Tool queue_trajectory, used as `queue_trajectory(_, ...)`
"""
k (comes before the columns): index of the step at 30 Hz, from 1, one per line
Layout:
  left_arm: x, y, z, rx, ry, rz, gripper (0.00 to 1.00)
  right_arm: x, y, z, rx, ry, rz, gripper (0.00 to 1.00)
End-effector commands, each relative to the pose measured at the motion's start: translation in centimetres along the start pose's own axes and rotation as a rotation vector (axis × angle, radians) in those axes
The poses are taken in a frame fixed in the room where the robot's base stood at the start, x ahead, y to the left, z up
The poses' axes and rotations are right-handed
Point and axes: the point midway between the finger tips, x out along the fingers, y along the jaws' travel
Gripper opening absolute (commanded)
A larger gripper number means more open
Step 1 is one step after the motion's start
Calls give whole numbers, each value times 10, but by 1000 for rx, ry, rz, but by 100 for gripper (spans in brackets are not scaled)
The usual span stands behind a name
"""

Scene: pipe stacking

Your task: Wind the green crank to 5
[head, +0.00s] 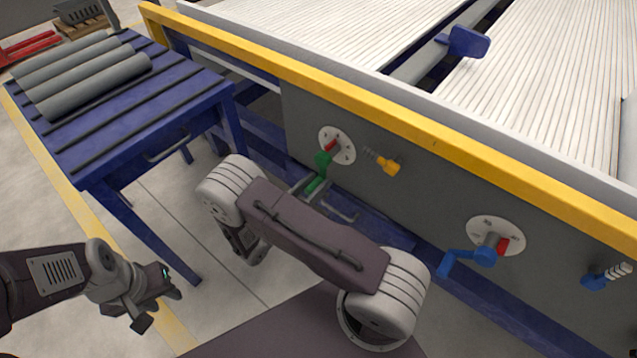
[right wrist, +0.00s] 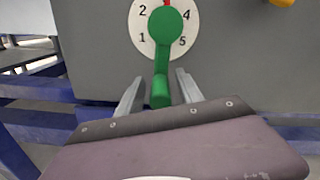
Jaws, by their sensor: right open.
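The green crank (head: 323,165) sits on a round white dial (head: 345,150) on the grey side panel. In the right wrist view, the green crank (right wrist: 161,62) hangs straight down from its hub, over the dial (right wrist: 139,24) with 1, 2, 4 and 5 visible. A red mark shows at the dial's top edge, where the picture cuts off. My right gripper (right wrist: 158,82) is open, one finger on each side of the crank's lower handle, with gaps showing. In the head view, my right arm partly hides this gripper. My left gripper (head: 158,305) hangs low at the left, away from the panel.
A blue crank (head: 472,258) on another dial (head: 483,229), a yellow knob (head: 388,166) and a blue knob (head: 593,281) stick out from the panel. A yellow rail (head: 400,107) runs above. A blue table (head: 150,122) with grey pipes (head: 95,87) stands left.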

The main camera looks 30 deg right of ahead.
Motion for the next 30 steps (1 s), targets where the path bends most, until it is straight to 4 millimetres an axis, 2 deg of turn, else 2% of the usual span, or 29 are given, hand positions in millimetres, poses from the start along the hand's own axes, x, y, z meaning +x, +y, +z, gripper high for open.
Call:
queue_trajectory(4,6,0,1,0,0,0,36,13,0,0,1,0,0,43)
queue_trajectory(11,5,0,0,0,0,0,36,14,0,1,1,-1,1,43)
queue_trajectory(12,5,0,0,0,0,0,36,14,0,1,0,-1,1,38)
queue_trajectory(16,5,0,0,0,0,0,36,14,0,1,0,-1,1,2)
queue_trajectory(17,5,0,0,0,0,0,36,14,0,1,0,-1,2,0)
queue_trajectory(30,5,0,0,0,0,0,36,14,1,0,-1,-1,3,0)
